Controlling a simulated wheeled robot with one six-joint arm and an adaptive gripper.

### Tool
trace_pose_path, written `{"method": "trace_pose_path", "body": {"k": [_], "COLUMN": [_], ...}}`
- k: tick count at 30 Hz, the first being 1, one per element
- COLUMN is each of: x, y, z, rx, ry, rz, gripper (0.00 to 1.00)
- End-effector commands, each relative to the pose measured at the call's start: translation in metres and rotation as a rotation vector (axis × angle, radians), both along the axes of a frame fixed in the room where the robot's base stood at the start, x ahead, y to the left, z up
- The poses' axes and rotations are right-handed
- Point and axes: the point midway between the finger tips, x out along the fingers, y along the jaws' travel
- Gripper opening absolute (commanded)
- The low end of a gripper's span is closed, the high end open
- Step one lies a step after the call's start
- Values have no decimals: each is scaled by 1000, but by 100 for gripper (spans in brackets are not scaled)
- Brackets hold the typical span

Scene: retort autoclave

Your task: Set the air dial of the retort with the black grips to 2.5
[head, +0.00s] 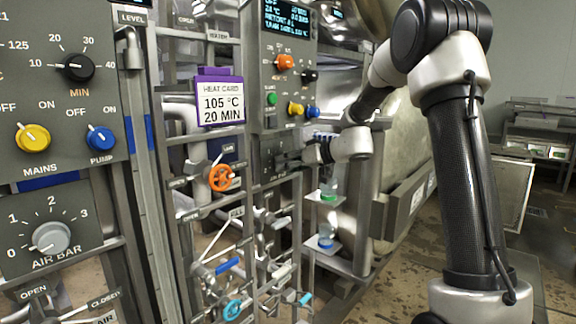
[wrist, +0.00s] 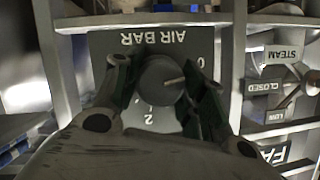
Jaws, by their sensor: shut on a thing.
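My gripper (wrist: 165,82) is shut on a dark round air dial (wrist: 157,76), one finger on each side, in the wrist view. The panel under it reads AIR BAR and appears upside down. The dial's pale pointer is on the side of the 0, just off it; the 2 also shows, while a finger hides other marks. In the head view my gripper (head: 288,158) is at the lower part of the farther control panel (head: 262,72), its dial mostly hidden. A nearer air dial (head: 50,238), grey, stands untouched at the left. Grip colours at the held dial's retort are unclear.
The near panel carries a yellow mains knob (head: 33,138) and a blue pump knob (head: 101,138). A heat card (head: 220,100) reads 105 °C, 20 min. An orange handwheel (head: 221,178) and several pipes stand between the panels. A STEAM lever plate (wrist: 284,55) is beside the held dial.

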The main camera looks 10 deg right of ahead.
Motion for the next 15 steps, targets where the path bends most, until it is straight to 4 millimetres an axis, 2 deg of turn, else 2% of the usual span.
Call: {"method": "trace_pose_path", "body": {"k": [15], "x": [1], "y": [-2], "z": [-2], "rx": [345], "ry": [252], "rz": [-1], "gripper": [17]}}
